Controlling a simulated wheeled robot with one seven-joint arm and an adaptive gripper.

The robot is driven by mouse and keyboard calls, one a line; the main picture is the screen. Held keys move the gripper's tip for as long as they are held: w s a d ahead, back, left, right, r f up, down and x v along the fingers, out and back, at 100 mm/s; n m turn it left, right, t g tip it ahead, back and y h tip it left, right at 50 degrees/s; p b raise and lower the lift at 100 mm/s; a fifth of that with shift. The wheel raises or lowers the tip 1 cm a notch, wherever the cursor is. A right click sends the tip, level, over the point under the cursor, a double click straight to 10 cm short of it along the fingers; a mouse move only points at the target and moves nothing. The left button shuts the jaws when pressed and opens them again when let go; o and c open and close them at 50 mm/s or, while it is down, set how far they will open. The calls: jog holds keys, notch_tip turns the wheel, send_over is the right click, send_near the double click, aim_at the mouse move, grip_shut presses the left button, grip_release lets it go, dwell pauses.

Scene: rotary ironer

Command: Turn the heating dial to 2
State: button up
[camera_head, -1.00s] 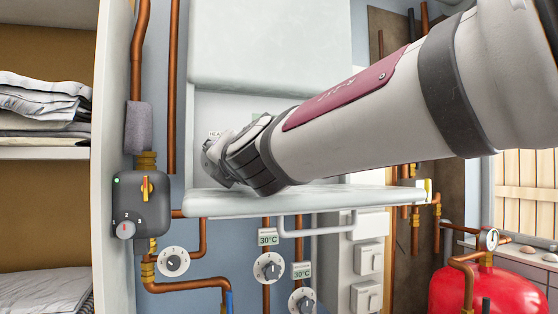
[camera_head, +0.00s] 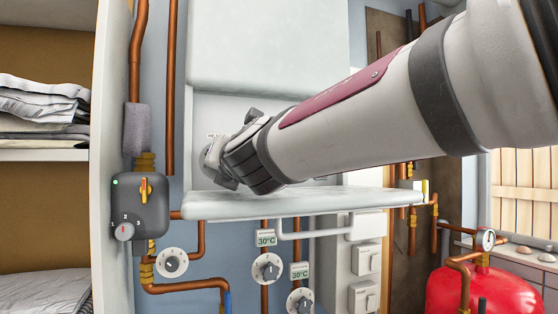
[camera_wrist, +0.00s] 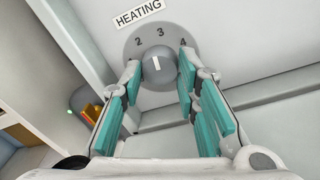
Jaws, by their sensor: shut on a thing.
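The heating dial (camera_wrist: 158,67) is a round grey knob on a grey disc, with a "HEATING" label (camera_wrist: 138,13) above it in the wrist view. The numbers 2, 3 and 4 show on the disc; any others are hidden. The knob's white mark points up and slightly left, seemingly between 2 and 3. My gripper (camera_wrist: 157,85) has its teal-padded fingers on both sides of the knob and is shut on it. In the head view my gripper (camera_head: 222,160) is at the white panel, and it mostly hides the dial.
A white ironer shelf (camera_head: 290,203) juts out just below my gripper. A grey control box (camera_head: 141,205) with a small dial and copper pipes are at left. Several other dials (camera_head: 267,267) sit below the shelf. A red tank (camera_head: 485,292) stands at right.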

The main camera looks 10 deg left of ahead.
jog(key=n+p, duration=0.1)
jog(key=n, duration=0.4)
jog(key=shift+p, duration=0.4)
jog(key=shift+n, duration=0.4)
jog(key=o, duration=1.2)
jog(key=shift+c, duration=0.2)
jog(key=v, duration=1.2)
jog(key=shift+s+a+r, duration=0.1)
jog(key=shift+a+r, duration=0.05)
jog(key=shift+r, duration=0.05)
